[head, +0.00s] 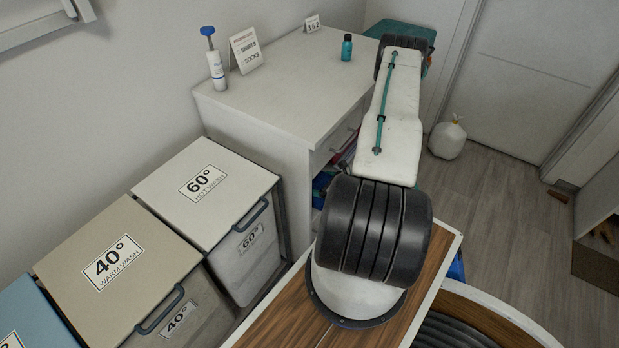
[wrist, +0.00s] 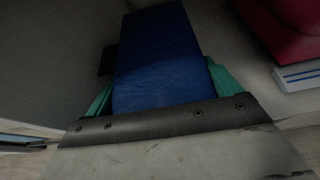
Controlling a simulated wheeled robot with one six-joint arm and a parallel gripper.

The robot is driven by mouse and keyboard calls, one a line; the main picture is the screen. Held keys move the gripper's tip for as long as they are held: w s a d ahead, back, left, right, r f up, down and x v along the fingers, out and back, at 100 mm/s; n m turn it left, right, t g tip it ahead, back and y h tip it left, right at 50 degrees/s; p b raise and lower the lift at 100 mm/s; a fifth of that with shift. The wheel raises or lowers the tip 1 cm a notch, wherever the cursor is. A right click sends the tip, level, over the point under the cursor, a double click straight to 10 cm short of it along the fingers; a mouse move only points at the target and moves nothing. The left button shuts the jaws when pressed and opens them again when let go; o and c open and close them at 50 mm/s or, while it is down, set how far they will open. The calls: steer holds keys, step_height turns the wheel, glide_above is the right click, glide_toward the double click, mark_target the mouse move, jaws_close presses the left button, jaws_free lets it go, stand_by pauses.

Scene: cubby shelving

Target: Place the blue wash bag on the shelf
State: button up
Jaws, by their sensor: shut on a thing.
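The blue wash bag (wrist: 158,55) fills the middle of the wrist view, its far part reaching the top edge. My gripper (wrist: 160,90) is shut on it, with a green finger against each side. Blue and red items show inside. I cannot tell whether the bag touches a shelf.
In the wrist view a red item (wrist: 285,25) lies at the right, above a white and blue one (wrist: 298,76). Bottles and signs stand on the cabinet top. Laundry bins (head: 205,190) line the left. A white bag (head: 447,138) sits on open floor at the right.

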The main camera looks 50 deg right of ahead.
steer(key=shift+w+a, duration=0.15)
steer(key=shift+w, duration=1)
steer(key=shift+w+a, duration=0.1)
steer(key=shift+w, duration=1.05)
steer(key=shift+f, duration=0.1)
steer(key=o, duration=1.7)
steer(key=shift+f, duration=0.15)
steer(key=shift+s+r, duration=0.25)
steer(key=v, duration=1.1)
steer(key=shift+s+d+r, duration=0.1)
steer(key=shift+s+r, duration=0.05)
steer(key=shift+s, duration=0.1)
